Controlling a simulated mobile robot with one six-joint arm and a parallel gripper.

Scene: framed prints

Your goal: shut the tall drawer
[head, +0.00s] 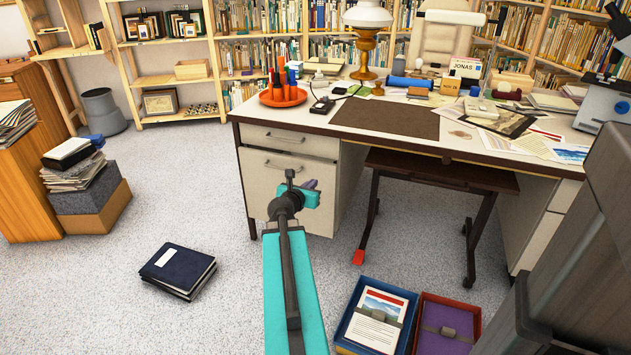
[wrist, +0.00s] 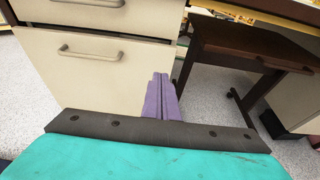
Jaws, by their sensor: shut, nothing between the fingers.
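The tall drawer (head: 262,178) is the lower, cream-coloured front of the desk's left pedestal, with a grey bar handle. It also fills the left of the wrist view (wrist: 95,75). My gripper (head: 312,184) overlaps the drawer's right part in the head view. In the wrist view its purple fingers (wrist: 159,80) are together and empty, overlapping the drawer's lower right edge. I cannot tell whether they touch it. My arm hides part of the drawer's lower front.
The shallow drawer (head: 290,140) sits above. A dark low table (head: 440,172) stands under the desk at the right. A dark blue book stack (head: 180,268) lies on the floor at left. A blue box (head: 350,325) and a red box (head: 428,345) stand at front right.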

